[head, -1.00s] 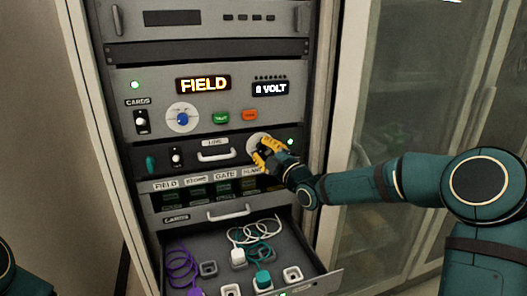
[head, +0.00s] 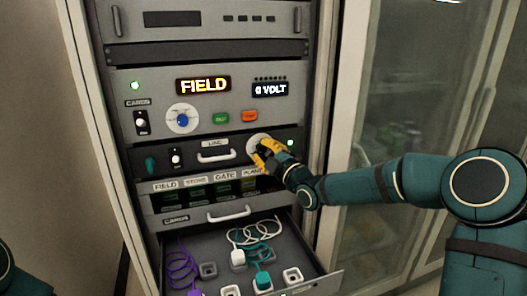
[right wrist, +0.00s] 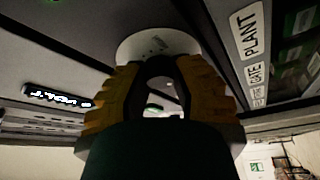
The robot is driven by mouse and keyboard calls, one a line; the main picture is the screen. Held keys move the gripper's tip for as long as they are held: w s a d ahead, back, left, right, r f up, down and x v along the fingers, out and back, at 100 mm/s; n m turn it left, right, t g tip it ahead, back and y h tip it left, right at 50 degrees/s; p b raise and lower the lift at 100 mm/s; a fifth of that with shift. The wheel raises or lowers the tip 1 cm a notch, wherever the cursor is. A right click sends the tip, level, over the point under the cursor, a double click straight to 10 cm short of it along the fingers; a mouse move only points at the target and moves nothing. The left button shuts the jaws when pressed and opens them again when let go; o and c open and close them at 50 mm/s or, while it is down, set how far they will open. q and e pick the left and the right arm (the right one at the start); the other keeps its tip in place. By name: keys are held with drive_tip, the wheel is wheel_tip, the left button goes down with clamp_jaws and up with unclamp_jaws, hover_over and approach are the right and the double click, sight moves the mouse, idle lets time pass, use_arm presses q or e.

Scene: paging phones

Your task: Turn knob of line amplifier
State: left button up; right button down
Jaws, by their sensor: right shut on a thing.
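The line amplifier (head: 205,144) is the dark panel labelled LINE in the middle of the rack. Its knob has a pale round dial (head: 256,141) at the panel's right end. My right gripper (head: 262,153) has yellow fingers and is shut on the knob, in front of the dial. The right wrist view shows the fingers (right wrist: 160,75) on both sides of the knob, with the pale dial (right wrist: 157,46) behind; the knob itself is mostly hidden. My left gripper is out of view.
Above is a panel with a FIELD display (head: 203,85), a 0 VOLT display (head: 270,90) and a blue knob (head: 183,118). Below, an open drawer (head: 318,285) holds plugs and coiled cords. A glass door (head: 420,120) stands at right.

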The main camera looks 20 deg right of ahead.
drive_tip(key=shift+d, duration=0.2)
drive_tip(key=c, duration=0.7)
unclamp_jaws()
drive_tip(key=shift+c, duration=0.2)
drive_tip(key=shift+a, duration=0.1)
drive_tip(key=v, duration=1.2)
